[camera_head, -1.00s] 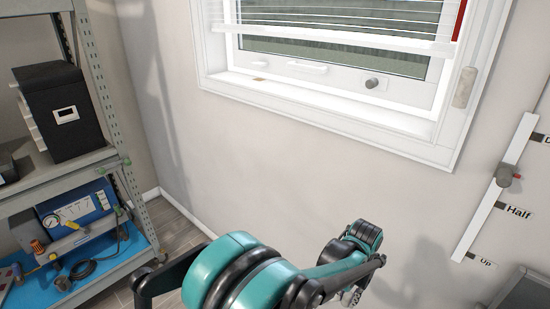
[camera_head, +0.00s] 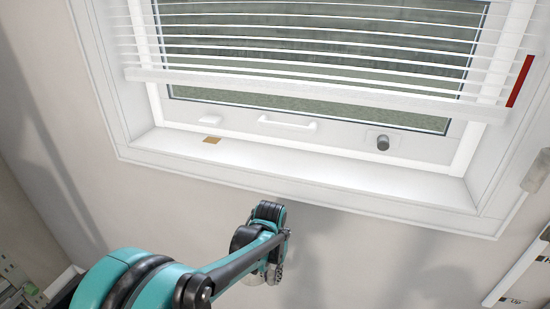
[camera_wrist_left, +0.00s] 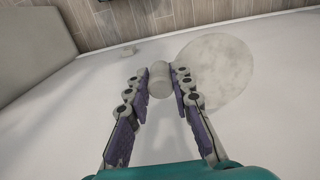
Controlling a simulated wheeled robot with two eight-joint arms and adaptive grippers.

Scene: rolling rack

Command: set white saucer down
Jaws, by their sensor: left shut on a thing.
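The white saucer (camera_wrist_left: 222,72) is a pale, mottled round disc just right of my left gripper's fingertips in the left wrist view. My left gripper (camera_wrist_left: 160,82) is shut on a short pale cylinder-like piece beside the disc. I cannot tell exactly how this piece joins the saucer. In the head view my left gripper (camera_head: 276,270) is below the window sill, in front of the wall. My right gripper is in neither view.
A window with blinds (camera_head: 310,70) and a white sill (camera_head: 330,165) is above my left arm. A white labelled strip (camera_head: 515,275) is on the wall at right. A grey shelf edge (camera_head: 15,275) shows at lower left. Wooden floor (camera_wrist_left: 150,22) is at the top of the wrist view.

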